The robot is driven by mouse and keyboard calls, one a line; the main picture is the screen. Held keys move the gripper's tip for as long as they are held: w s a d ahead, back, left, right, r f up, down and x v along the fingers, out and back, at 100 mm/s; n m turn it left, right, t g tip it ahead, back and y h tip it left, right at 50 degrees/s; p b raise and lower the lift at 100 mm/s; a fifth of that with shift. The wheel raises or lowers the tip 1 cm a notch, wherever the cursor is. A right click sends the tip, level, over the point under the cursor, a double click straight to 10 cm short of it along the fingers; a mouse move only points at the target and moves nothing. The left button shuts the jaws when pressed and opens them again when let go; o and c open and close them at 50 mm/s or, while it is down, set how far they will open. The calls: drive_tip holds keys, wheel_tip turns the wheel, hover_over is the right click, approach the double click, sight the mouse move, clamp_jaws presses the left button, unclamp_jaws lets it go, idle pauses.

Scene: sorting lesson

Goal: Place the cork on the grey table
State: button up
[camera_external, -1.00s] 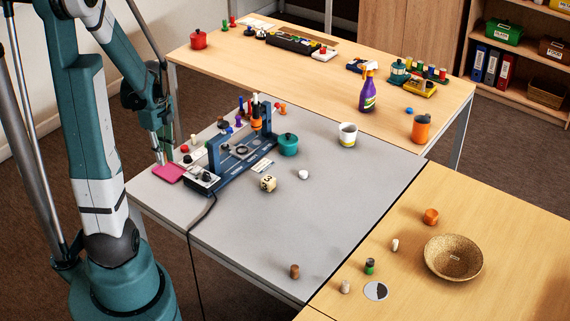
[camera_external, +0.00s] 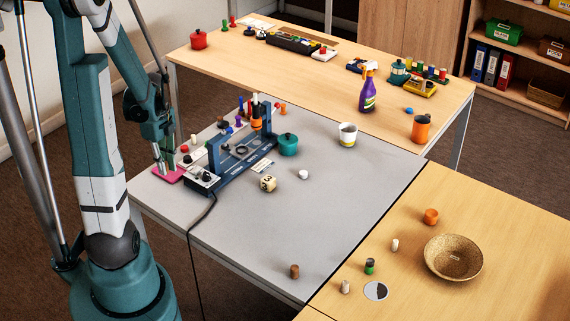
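The grey table (camera_external: 270,225) is in the middle of the picture. A small brown cylinder (camera_external: 295,271), cork-like in colour, stands near its front edge. A small pale stopper-like piece (camera_external: 345,287) stands on the wooden table at the lower right, and another pale piece (camera_external: 395,245) is farther back there. I cannot tell for sure which one is the cork. My gripper (camera_external: 163,168) points down over the pink pad (camera_external: 174,177) at the grey table's left edge. Its fingers are too small to show whether they are open or hold anything.
A blue rig (camera_external: 230,173) stands close right of my gripper. A teal pot (camera_external: 288,145), a numbered die (camera_external: 268,183) and a white piece (camera_external: 303,174) lie farther right. A woven bowl (camera_external: 440,272) is on the wooden table. The grey table's front middle is mostly clear.

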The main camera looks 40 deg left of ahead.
sight(170, 191)
drive_tip(key=shift+f+b, duration=0.45)
drive_tip(key=shift+f, duration=1.45)
drive_tip(key=shift+f+b, duration=0.65)
drive_tip(key=shift+f, duration=1.4)
drive_tip(key=shift+f, duration=0.15)
drive_tip(key=shift+o, duration=1.6)
drive_tip(key=shift+r+p, duration=1.65)
drive_tip(key=shift+r, duration=4.5)
